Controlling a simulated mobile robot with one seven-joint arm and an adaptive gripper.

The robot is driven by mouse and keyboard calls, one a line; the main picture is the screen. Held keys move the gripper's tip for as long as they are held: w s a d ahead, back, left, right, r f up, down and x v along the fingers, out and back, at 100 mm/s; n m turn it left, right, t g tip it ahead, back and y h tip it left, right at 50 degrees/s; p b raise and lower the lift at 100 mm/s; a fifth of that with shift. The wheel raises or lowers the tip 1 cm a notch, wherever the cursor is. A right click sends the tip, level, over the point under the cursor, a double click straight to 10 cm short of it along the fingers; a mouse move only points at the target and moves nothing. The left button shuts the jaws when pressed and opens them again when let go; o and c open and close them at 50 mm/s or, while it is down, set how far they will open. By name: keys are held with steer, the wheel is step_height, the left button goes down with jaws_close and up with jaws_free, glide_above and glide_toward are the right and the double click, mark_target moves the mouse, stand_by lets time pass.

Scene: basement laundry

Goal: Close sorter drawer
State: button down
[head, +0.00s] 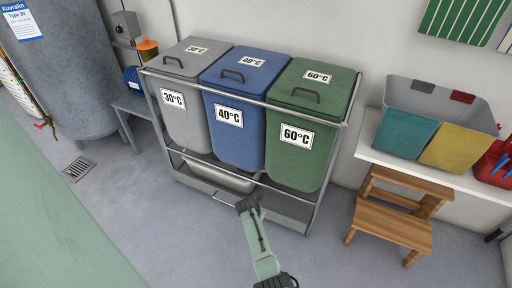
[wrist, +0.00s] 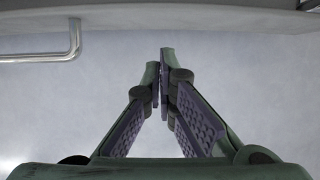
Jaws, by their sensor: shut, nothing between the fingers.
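The sorter is a metal-framed rack with a grey 30°C bin (head: 187,112), a blue 40°C bin (head: 236,125) and a green 60°C bin (head: 302,135). Its grey drawer (head: 285,207) is low in the frame; a pale basin-like shape (head: 217,177) shows behind the drawer front. The drawer's bar handle (head: 223,199) is left of my gripper (head: 247,204). In the wrist view, the handle (wrist: 45,54) is at upper left and a grey edge, likely the drawer front (wrist: 190,20), crosses the top. My gripper (wrist: 163,58) is shut and empty, its tips below that edge; contact cannot be told.
A wooden step stool (head: 392,222) stands right of the sorter, by a white bench (head: 440,178) with teal and yellow containers. A grey tank (head: 70,65) and a floor drain (head: 78,168) are at left. The floor in front of the sorter is mostly clear.

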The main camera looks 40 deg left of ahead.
steer(key=p+v, duration=0.2)
steer(key=v, duration=0.8)
steer(key=shift+s+d, duration=0.15)
steer(key=shift+s, duration=0.3)
